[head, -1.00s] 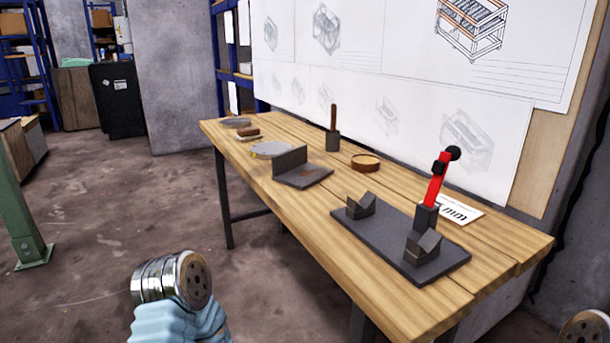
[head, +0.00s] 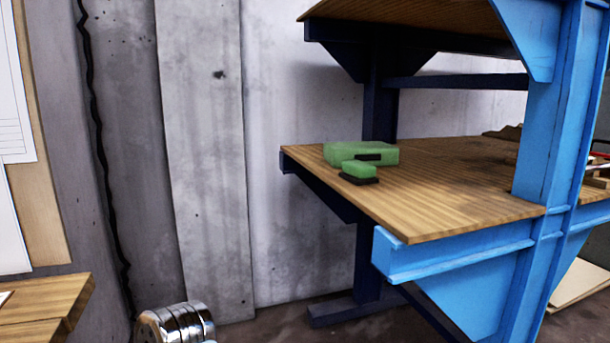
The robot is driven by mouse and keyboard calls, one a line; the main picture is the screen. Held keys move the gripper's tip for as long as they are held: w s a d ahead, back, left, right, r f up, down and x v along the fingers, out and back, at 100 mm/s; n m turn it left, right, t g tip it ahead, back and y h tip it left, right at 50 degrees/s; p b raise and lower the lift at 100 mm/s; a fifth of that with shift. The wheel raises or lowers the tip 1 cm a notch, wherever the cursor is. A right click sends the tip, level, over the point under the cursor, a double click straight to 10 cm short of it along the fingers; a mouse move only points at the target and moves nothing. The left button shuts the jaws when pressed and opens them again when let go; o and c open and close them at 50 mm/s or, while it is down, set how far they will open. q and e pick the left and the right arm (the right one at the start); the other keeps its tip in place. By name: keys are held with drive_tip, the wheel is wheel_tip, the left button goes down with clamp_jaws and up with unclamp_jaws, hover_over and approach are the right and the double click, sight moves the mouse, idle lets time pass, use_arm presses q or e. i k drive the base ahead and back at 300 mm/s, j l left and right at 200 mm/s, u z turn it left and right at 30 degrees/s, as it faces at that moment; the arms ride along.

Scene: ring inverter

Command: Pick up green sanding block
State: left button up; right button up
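A small green sanding block (head: 358,171) with a dark base lies on the wooden shelf (head: 440,200) of a blue rack, near the shelf's left end. Right behind it is a larger green box-like thing (head: 345,152) with a dark slot or patch on its front. I cannot tell whether the two touch. A silver cylindrical part of my arm (head: 176,324) shows at the bottom left. Neither gripper's fingers are in view.
The blue rack's upright (head: 548,110) stands in front of the shelf on the right. An upper shelf (head: 420,22) hangs above the green things. A wooden workbench corner (head: 45,310) is at the lower left. A concrete wall (head: 205,150) is behind.

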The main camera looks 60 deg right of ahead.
sight(357, 173)
drive_tip(key=k+l+z, duration=0.1)
drive_tip(key=z, duration=0.3)
drive_tip(key=k+l+z, duration=0.15)
drive_tip(key=z, duration=0.3)
drive_tip(key=k+l+z, duration=0.25)
drive_tip(key=z, duration=0.15)
drive_tip(key=j+z, duration=0.1)
drive_tip(key=z, duration=0.3)
drive_tip(key=i+j+z, duration=0.1)
drive_tip(key=j+z, duration=0.8)
drive_tip(key=i+l, duration=0.05)
